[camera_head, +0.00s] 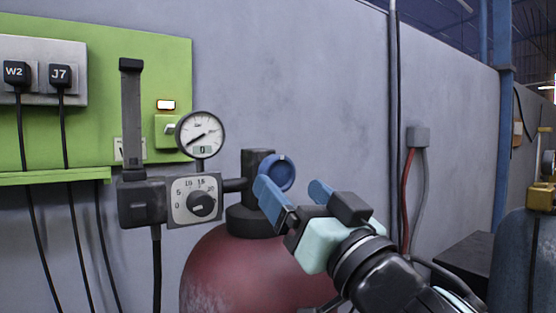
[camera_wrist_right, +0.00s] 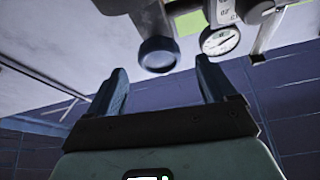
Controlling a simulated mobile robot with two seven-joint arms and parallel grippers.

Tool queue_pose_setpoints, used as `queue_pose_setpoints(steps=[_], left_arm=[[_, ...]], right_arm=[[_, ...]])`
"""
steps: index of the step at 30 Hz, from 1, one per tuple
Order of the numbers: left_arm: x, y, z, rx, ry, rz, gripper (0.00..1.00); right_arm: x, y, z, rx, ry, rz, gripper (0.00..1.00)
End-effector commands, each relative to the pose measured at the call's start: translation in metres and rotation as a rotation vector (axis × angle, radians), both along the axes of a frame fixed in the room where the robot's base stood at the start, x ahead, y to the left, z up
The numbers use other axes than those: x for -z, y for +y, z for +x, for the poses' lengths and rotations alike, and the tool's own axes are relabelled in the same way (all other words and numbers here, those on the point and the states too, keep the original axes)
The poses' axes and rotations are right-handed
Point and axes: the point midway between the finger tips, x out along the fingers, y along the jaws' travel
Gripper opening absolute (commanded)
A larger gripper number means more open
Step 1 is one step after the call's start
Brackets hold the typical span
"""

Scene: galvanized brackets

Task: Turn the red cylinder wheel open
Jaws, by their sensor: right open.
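The red cylinder (camera_head: 232,268) stands against the wall, its lower part cut off by the frame. Its dark valve (camera_head: 250,215) carries a round blue wheel (camera_head: 281,172) facing right; no red wheel shows. My right gripper (camera_head: 290,188) is open and empty, its blue fingers pointing toward the wheel. In the right wrist view the wheel (camera_wrist_right: 158,54) appears just beyond and between the fingertips of the gripper (camera_wrist_right: 160,68), apparently not gripped. Whether a finger touches it I cannot tell. My left gripper is not in view.
A regulator with a numbered dial (camera_head: 194,200) and a round gauge (camera_head: 200,135) sits left of the valve. A green panel (camera_head: 150,80) with cables is on the wall. A blue-grey cylinder (camera_head: 528,260) stands at far right. Conduit (camera_head: 394,120) runs up the wall.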

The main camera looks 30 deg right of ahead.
Motion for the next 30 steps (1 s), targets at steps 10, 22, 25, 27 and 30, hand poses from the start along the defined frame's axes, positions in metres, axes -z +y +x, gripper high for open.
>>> queue_pose_setpoints(steps=[10, 22, 25, 27, 30], left_arm=[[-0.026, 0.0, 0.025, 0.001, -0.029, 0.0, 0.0], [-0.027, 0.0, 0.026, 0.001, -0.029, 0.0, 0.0], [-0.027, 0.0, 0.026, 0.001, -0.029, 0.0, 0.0], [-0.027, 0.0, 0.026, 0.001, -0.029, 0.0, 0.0], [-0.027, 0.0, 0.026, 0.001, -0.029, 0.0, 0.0]], right_arm=[[-0.022, 0.001, 0.047, 0.0, -0.002, -0.001, 0.84], [-0.021, 0.001, 0.052, 0.0, -0.001, 0.0, 0.78], [-0.022, 0.001, 0.052, 0.0, -0.001, 0.0, 0.45], [-0.022, 0.001, 0.052, 0.0, -0.001, 0.0, 0.3], [-0.022, 0.001, 0.052, 0.0, -0.001, -0.001, 0.3]])
